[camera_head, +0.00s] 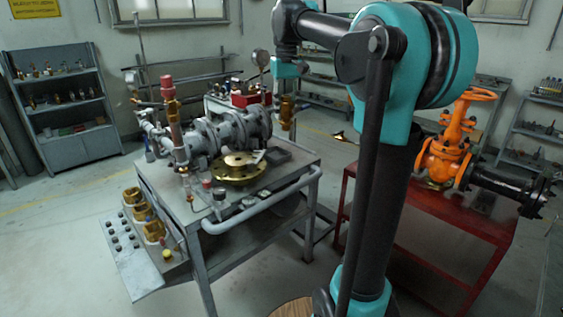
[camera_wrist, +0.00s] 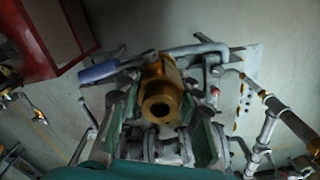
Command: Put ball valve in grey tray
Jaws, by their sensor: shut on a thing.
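The brass ball valve (camera_wrist: 158,98) is clamped between the green-padded fingers of my gripper (camera_wrist: 162,118) in the wrist view, its round bored end facing the camera. In the head view the brass valve (camera_head: 287,112) hangs below the teal wrist, above the right back part of the grey worktable. My gripper's fingers are small and unclear there. A dark grey, shallow tray (camera_head: 299,155) appears to lie on the tabletop below and near the valve, beside the brass flange. Its inside is hard to make out.
The worktable (camera_head: 235,200) carries grey pipework (camera_head: 215,135), a tall red-brown fitting (camera_head: 171,105) and a round brass flange (camera_head: 239,168). A red table (camera_head: 440,215) with an orange gate valve (camera_head: 446,155) stands at right. A side shelf (camera_head: 135,265) holds small parts.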

